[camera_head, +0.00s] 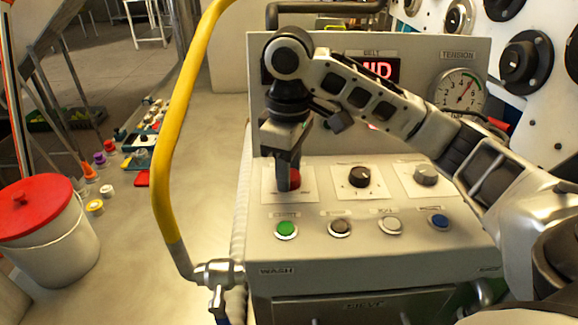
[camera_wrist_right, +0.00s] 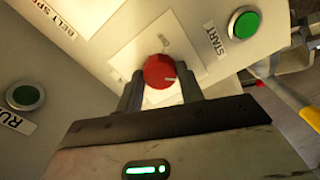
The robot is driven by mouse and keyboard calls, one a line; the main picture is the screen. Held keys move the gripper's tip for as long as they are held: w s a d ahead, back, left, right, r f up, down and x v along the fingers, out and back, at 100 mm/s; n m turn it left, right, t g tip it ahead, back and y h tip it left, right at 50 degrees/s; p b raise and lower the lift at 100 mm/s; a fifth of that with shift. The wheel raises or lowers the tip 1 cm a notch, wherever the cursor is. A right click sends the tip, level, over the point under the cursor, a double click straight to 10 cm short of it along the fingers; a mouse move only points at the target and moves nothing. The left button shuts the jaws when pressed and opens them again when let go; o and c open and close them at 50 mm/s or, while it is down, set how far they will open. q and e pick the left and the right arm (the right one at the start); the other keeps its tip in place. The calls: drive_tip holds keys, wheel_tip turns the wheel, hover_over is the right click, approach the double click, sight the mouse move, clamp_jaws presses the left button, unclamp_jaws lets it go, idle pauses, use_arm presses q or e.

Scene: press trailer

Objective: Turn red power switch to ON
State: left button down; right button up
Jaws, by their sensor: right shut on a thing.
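The red power switch (camera_head: 294,181) is a round knob on a white plate at the left of the control panel's sloped face. In the right wrist view the red knob (camera_wrist_right: 160,72) shows a small white mark on its lower right side. My right gripper (camera_head: 288,178) points down onto the knob. In the wrist view its two fingers (camera_wrist_right: 162,92) stand on either side of the knob, shut on it. My left gripper is not in view.
A black knob (camera_head: 359,176) and a grey knob (camera_head: 426,174) sit to the right. A green button (camera_head: 286,229) and several other buttons line the front. A tension gauge (camera_head: 460,92) stands behind. A yellow pipe (camera_head: 168,150) rises at the panel's left.

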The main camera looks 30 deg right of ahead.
idle(0.3)
drive_tip(key=o, duration=1)
drive_tip(key=shift+r, duration=0.15)
wheel_tip(320, 180, up, 16)
drive_tip(key=shift+f, duration=0.1)
